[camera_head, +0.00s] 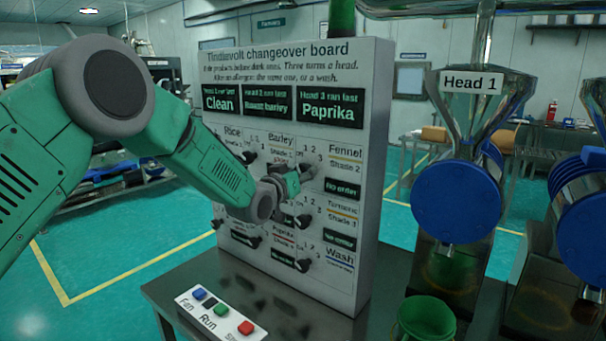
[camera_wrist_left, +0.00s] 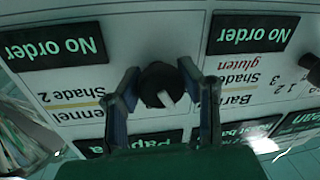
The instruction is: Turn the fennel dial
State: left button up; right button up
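The fennel dial (camera_wrist_left: 160,84), a round black knob with a pale pointer mark, sits on the white changeover board (camera_head: 378,130) beside the Fennel label (camera_head: 345,153). In the wrist view the board's text appears upside down. My left gripper (camera_head: 287,182) is at the board, its fingers parted on either side of the dial. I cannot tell whether either finger touches it. The panel below the Fennel label (camera_head: 343,189) is dark with "No order". My right gripper is out of view.
Other dials, such as the Wash dial (camera_head: 304,265) and the Barley dial (camera_wrist_left: 312,66), stick out close by. A button box (camera_head: 215,316) lies on the dark table in front. The Head 1 hopper with its blue disc (camera_head: 457,201) stands to the right.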

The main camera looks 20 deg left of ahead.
pick_arm(q)
jog(key=shift+f+m+b, duration=0.1)
jog(key=shift+m+b, duration=0.5)
jog(key=shift+c, duration=0.4)
jog(key=o, duration=1.2)
jog(key=shift+o, duration=0.2)
jog(key=shift+s+a, duration=0.1)
jog(key=shift+s, duration=0.05)
jog(key=v, duration=1.1)
jog(key=shift+s, duration=0.3)
jog(key=shift+a+f, duration=0.1)
jog(key=shift+a, duration=0.05)
